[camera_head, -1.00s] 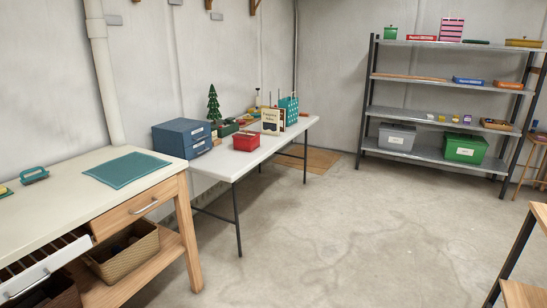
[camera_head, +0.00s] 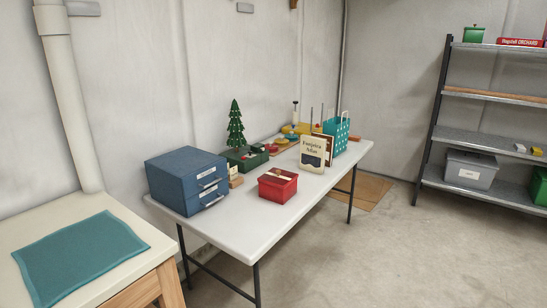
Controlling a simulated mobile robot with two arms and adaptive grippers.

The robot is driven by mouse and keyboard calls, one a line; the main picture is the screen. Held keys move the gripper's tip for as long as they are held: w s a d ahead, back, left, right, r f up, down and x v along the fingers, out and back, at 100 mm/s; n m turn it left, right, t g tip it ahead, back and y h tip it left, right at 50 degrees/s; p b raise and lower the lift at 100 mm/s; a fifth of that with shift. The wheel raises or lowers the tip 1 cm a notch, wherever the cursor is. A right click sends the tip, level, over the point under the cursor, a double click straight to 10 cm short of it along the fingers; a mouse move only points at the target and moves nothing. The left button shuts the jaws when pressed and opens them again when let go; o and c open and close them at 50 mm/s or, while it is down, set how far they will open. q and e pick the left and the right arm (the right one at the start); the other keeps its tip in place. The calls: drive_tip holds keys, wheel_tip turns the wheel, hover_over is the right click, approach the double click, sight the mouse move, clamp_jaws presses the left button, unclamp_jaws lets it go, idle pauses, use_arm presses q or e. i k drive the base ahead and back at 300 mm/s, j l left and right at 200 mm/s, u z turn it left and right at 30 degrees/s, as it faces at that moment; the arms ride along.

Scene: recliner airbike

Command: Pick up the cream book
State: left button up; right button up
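The cream book (camera_head: 313,153) stands upright on the white folding table (camera_head: 237,238), near its right part, with its cover with dark lettering facing me. A teal dotted bag (camera_head: 336,136) stands just behind it to the right. A red box (camera_head: 277,186) sits in front of it to the left. Neither of my grippers is in view.
A blue drawer box (camera_head: 187,180), a green tray (camera_head: 245,157) and a small tree (camera_head: 235,123) occupy the table's left and back. A workbench with a teal mat (camera_head: 78,257) is at the near left. A metal shelf (camera_head: 487,137) stands at right. Floor (camera_head: 400,250) before the table is clear.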

sight(312, 149)
drive_tip(key=i+z, duration=0.2)
drive_tip(key=i, duration=1.1)
drive_tip(key=i+u, duration=0.35)
drive_tip(key=i+l+u, duration=0.1)
drive_tip(key=i+u, duration=0.3)
drive_tip(key=i+l+u, duration=0.35)
drive_tip(key=k+j, duration=0.05)
drive_tip(key=j, duration=0.05)
